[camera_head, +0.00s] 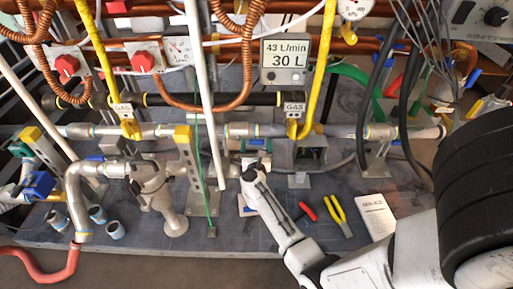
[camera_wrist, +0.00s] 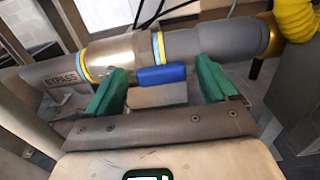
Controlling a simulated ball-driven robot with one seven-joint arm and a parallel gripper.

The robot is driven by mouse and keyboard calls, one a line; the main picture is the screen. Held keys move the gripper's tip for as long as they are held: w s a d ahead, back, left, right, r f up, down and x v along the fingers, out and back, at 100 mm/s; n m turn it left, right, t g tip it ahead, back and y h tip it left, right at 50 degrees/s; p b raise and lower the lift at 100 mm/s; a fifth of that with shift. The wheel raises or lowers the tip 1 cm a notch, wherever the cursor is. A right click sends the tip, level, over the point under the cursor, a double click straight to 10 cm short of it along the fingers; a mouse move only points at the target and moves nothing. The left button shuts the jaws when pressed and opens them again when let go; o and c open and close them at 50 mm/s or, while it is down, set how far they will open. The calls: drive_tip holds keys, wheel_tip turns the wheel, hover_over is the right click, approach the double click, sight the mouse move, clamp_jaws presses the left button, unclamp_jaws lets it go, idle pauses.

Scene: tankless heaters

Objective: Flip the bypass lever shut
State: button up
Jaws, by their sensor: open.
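The blue bypass lever (camera_wrist: 162,74) lies roughly along the lower side of a grey pipe (camera_wrist: 205,45) marked BYPASS at its left end in the wrist view. My gripper (camera_wrist: 160,68) is open, with one green fingertip on each side of the lever. I cannot tell whether either fingertip touches it. In the head view my gripper (camera_head: 254,168) is below the horizontal pipe, in the middle of the picture. A small blue patch, likely the lever (camera_head: 257,142), shows just above it.
Yellow gas hoses (camera_head: 315,75) and a white upright pipe (camera_head: 203,100) stand close to my gripper. A grey box (camera_head: 305,155) is to its right. Red-handled (camera_head: 307,210) and yellow-handled (camera_head: 340,215) tools and a service booklet (camera_head: 375,218) lie on the panel below.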

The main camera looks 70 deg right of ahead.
drive_tip(key=shift+w+d, duration=0.1)
drive_tip(key=shift+d, duration=0.25)
drive_tip(key=shift+c, duration=0.3)
drive_tip(key=c, duration=1.5)
drive_tip(key=shift+o, duration=0.2)
drive_tip(key=shift+r, duration=0.1)
drive_tip(key=shift+r, duration=0.1)
drive_tip(key=shift+w+a+r+n+p, duration=0.5)
drive_tip(key=shift+w+r+n+p, duration=0.9)
drive_tip(key=shift+n, duration=1.65)
drive_tip(key=shift+w+a+r+n+p, duration=0.5)
drive_tip(key=shift+w+n+p, duration=0.35)
drive_tip(key=shift+n+p, duration=1.7)
drive_tip(key=shift+w+a+r+n+p, duration=0.45)
drive_tip(key=shift+w+r+n+p, duration=0.65)
drive_tip(key=shift+n, duration=2.4)
drive_tip(key=shift+f, duration=0.2)
